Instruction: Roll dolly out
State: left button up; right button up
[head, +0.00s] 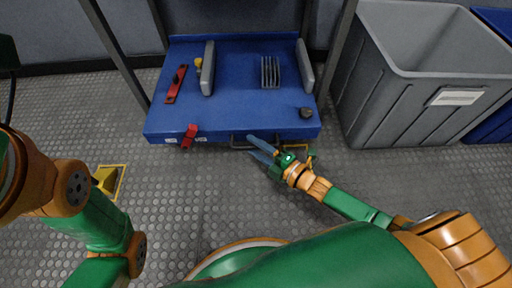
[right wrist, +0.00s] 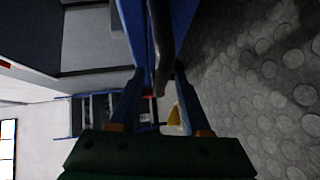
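The dolly (head: 228,110) is a low blue platform on the floor in the head view, standing between grey posts. A dark handle (head: 238,141) runs along its front edge; in the right wrist view the dark bar (right wrist: 161,45) reaches in between the fingers. My right gripper (head: 256,146) is at the handle, its two blue fingers apart. The right wrist view shows the same open fingers (right wrist: 158,72) on either side of the bar; whether they touch it I cannot tell. My left arm is at the left of the head view, its gripper out of frame.
On the dolly are grey padded rails (head: 208,68), a red lever (head: 176,84), a finned grey part (head: 270,72) and a black knob (head: 306,112). A red latch (head: 189,135) is on its front edge. A grey bin (head: 385,110) stands right.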

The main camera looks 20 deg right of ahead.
grip_shut()
jog(key=shift+d, duration=0.1)
dwell(1.2)
